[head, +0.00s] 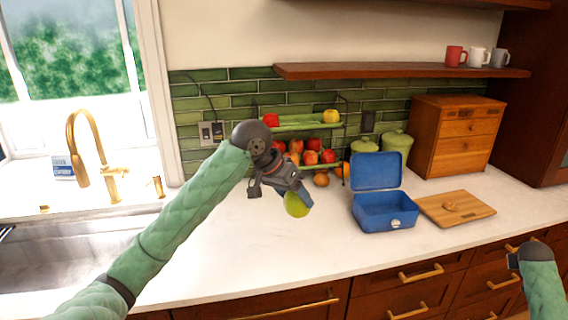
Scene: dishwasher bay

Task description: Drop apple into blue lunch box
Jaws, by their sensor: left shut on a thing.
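My left gripper (283,189) is shut on a yellow-green apple (297,204) and holds it over the white counter, to the left of the lunch box. The blue lunch box (386,212) stands on the counter with its lid (377,171) raised at the back. The part of its inside that I can see looks empty. Part of my right arm shows at the lower right, but its fingers are not clearly visible.
A two-tier fruit rack (303,125) with several red and yellow fruits stands behind my left gripper. A wooden board (456,208) lies right of the lunch box. Green canisters (397,142) and a wooden drawer box (452,136) stand behind. The sink (62,250) is at left.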

